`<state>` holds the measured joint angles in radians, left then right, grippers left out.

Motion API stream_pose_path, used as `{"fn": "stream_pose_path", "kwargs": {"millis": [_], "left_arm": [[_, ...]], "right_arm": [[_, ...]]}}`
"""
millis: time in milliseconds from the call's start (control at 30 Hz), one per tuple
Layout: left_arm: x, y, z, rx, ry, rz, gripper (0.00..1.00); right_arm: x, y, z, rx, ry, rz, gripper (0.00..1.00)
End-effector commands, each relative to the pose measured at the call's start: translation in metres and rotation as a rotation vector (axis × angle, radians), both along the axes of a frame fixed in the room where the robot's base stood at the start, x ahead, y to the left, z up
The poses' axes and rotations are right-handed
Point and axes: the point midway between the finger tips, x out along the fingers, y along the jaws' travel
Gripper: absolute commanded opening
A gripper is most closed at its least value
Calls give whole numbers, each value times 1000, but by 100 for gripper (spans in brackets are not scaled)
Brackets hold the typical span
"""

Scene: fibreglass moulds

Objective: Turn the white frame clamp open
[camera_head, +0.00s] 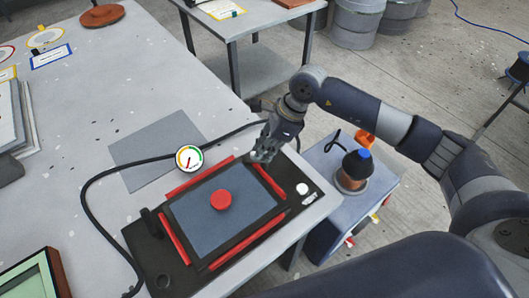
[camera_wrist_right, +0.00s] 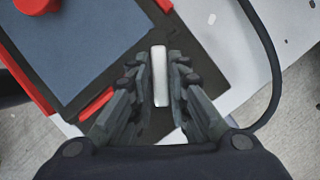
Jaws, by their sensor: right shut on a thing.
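The white frame clamp (camera_wrist_right: 159,76) is a narrow pale bar, seen lengthwise between the fingers of my right gripper (camera_wrist_right: 159,80) in the right wrist view. The fingers are shut on its sides. In the head view my right gripper (camera_head: 263,156) reaches down at the back right corner of the black mould base (camera_head: 158,245), and its fingers mostly hide the clamp. The frame there has red bars (camera_head: 176,238) around a blue-grey panel (camera_head: 240,222) with a round red knob (camera_head: 221,200). My left gripper is not in view.
A dial gauge (camera_head: 189,158) stands behind the frame, and a black hose (camera_head: 88,205) loops around the left side. A round white button (camera_head: 302,188) is on the base's right end. A blue cart (camera_head: 325,190) with a dark, blue-topped object (camera_head: 357,165) stands to the right.

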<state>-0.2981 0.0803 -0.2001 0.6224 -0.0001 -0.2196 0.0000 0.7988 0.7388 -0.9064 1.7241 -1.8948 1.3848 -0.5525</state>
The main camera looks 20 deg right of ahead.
Motion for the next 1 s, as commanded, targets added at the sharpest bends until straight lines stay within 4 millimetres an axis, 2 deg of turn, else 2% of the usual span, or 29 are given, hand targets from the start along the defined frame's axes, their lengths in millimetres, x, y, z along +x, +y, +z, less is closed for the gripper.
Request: {"fn": "stream_pose_path", "kwargs": {"millis": [33, 600, 1000], "left_arm": [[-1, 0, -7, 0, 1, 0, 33], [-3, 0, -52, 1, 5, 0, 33], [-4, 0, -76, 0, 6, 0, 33]], "right_arm": [[0, 0, -2, 0, -4, -42, 0], [2, 0, -2, 1, -6, -578, 0], [2, 0, -1, 2, -4, -865, 0]]}}
